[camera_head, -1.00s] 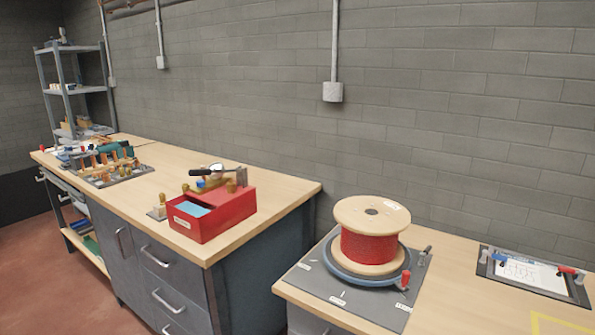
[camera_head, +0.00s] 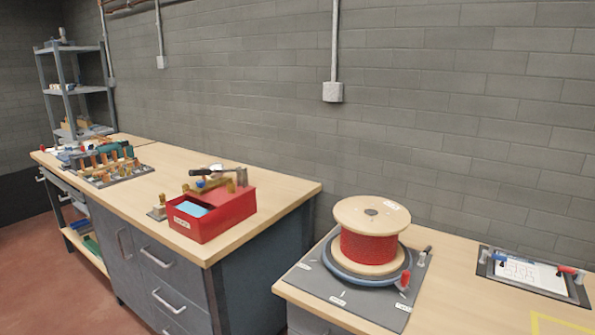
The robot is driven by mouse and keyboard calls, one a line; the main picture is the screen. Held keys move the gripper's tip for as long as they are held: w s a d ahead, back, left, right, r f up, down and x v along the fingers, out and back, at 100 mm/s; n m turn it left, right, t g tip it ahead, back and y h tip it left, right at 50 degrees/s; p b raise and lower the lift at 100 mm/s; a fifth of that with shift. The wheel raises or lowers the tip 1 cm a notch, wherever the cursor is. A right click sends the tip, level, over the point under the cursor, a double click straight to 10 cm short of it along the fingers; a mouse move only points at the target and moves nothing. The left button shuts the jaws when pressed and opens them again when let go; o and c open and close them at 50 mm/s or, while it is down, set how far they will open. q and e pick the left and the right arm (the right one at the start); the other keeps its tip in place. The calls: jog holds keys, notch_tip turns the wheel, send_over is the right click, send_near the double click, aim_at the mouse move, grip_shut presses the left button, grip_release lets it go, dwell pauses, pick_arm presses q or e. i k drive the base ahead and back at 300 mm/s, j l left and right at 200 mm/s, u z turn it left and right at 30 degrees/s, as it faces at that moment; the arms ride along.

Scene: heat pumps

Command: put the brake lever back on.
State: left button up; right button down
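A spool of red cable (camera_head: 369,247) with pale wooden flanges stands on a blue-grey round turntable (camera_head: 345,276) on a dark grey labelled plate (camera_head: 325,283). A small red upright handle (camera_head: 404,280) stands at the turntable's front right edge. A small dark-tipped grey piece (camera_head: 424,256) stands at the plate's back right. I cannot tell which of these is the brake lever. A black-handled metal tool (camera_head: 210,170) lies over the red box on the left bench. Neither of my grippers is in view.
The red box (camera_head: 232,218) with a blue insert sits on the left bench (camera_head: 290,188). Farther left is a rack of copper-coloured parts (camera_head: 108,165). A clipboard (camera_head: 533,274) with clamps lies on the right bench (camera_head: 460,300). A gap separates the benches.

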aim_at(429, 248)
jog(key=i+l+u, duration=0.1)
jog(key=l, duration=0.2)
jog(key=i+l+u, duration=0.15)
jog(key=l, duration=0.2)
jog(key=i+l+u, duration=0.1)
jog(key=l, duration=0.25)
jog(key=i+l+u, duration=0.1)
jog(key=l, duration=0.2)
